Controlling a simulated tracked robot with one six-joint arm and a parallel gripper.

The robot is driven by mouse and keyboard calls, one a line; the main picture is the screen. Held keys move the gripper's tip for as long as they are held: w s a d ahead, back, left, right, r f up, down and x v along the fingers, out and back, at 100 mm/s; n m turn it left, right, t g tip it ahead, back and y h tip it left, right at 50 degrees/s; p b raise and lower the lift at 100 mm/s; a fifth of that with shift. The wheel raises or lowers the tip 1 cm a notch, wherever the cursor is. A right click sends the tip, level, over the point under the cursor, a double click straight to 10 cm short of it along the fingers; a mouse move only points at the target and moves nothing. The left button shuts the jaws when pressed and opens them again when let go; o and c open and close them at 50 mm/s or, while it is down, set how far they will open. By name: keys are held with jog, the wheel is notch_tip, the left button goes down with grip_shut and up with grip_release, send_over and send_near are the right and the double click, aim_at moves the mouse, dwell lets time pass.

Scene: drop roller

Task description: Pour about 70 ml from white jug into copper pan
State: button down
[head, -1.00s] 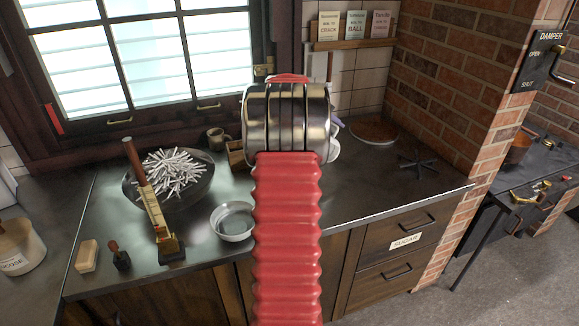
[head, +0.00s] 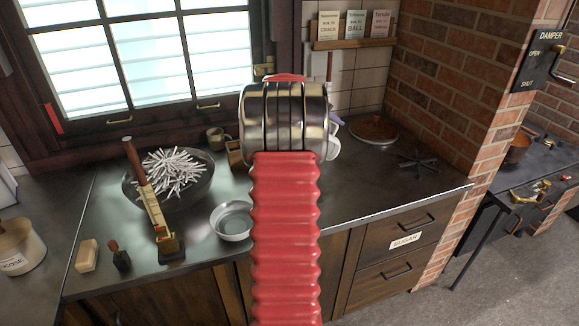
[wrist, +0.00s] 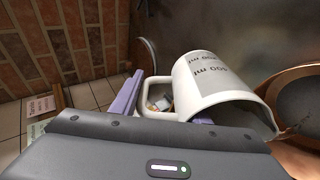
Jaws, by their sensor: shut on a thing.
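The white jug (wrist: 215,88) has grey volume markings and is tilted, its mouth toward the right in the wrist view. My gripper (wrist: 165,100) has lavender fingers and is shut on the jug's handle. The copper pan (wrist: 296,78) shows at the right edge of the wrist view, close beside the jug's mouth. Thin streaks show near the jug's lip, but I cannot tell if they are liquid. In the head view my arm hides most of the jug; only a white edge (head: 334,149) shows.
A wide bowl of white sticks (head: 205,187) and a metal dish (head: 231,221) are on the counter left of my arm. A round pan with brown contents (head: 374,129) and a black trivet (head: 419,161) lie to the right. A brick wall (head: 450,80) bounds the right.

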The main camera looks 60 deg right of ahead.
jog(key=shift+r, duration=0.1)
jog(key=shift+s+d+f+t+y, duration=0.15)
jog(key=shift+f+y, duration=0.1)
jog(key=shift+f, duration=0.15)
jog(key=shift+d+f+t+y, duration=0.15)
jog(key=shift+f+y, duration=0.1)
jog(key=shift+f, duration=0.15)
jog(key=shift+f+y, duration=0.1)
jog(key=shift+y, duration=0.2)
jog(key=shift+s+d+f+t+y, duration=0.2)
jog(key=shift+d+t+y, duration=0.1)
jog(key=shift+t+y, duration=0.2)
jog(key=shift+f, duration=0.1)
jog(key=shift+s+d+f+t+y, duration=0.25)
jog(key=shift+d+f+y, duration=0.15)
jog(key=shift+f, duration=0.3)
jog(key=shift+s+d+f+t+y, duration=0.15)
jog(key=shift+d+f+t+y, duration=0.1)
jog(key=shift+f+y, duration=0.3)
jog(key=shift+s+d+f+t+y, duration=0.2)
jog(key=shift+d+f+y, duration=0.15)
jog(key=shift+f, duration=0.45)
jog(key=shift+f, duration=0.15)
dwell(0.8)
